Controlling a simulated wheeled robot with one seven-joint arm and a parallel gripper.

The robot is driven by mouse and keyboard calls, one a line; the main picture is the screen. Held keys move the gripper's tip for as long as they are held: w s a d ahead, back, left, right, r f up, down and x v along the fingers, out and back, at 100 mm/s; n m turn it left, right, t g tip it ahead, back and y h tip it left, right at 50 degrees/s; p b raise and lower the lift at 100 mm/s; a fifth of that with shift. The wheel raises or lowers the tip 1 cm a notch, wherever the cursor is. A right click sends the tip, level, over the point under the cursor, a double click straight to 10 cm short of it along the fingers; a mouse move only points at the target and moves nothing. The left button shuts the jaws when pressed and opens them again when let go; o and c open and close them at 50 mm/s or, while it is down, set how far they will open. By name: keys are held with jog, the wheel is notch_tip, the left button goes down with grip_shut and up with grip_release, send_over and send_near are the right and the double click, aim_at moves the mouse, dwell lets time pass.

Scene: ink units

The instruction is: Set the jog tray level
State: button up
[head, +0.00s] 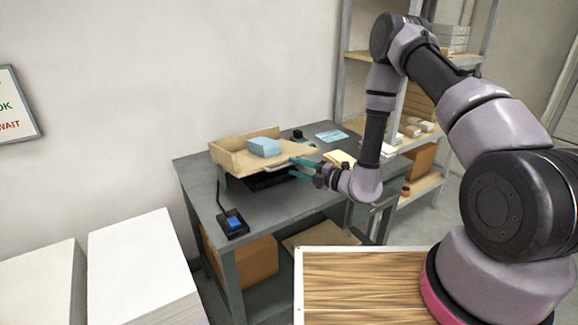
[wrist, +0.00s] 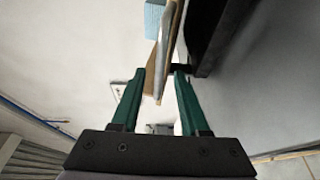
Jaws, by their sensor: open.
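The jog tray (head: 228,160) is a light wooden tray with low walls, on a dark base (head: 262,182) on the grey bench. It looks tilted against the bench top; by how much I cannot tell. A light blue paper stack (head: 264,147) lies in it. A pale metal handle (head: 281,168) runs along its near edge. My gripper (head: 297,168) is open at the tray's right front. In the wrist view the handle (wrist: 163,60) and the tray edge show between the green fingertips (wrist: 160,70). Whether a finger touches the handle I cannot tell.
A small control box with a blue button (head: 233,222) stands at the bench's front left. A yellow pad (head: 340,158) and a blue sheet (head: 332,136) lie right of the tray. Shelves (head: 430,185) stand behind right. White stacks (head: 142,265) stand front left.

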aim_at(289, 165)
jog(key=shift+x, duration=1.65)
grip_shut()
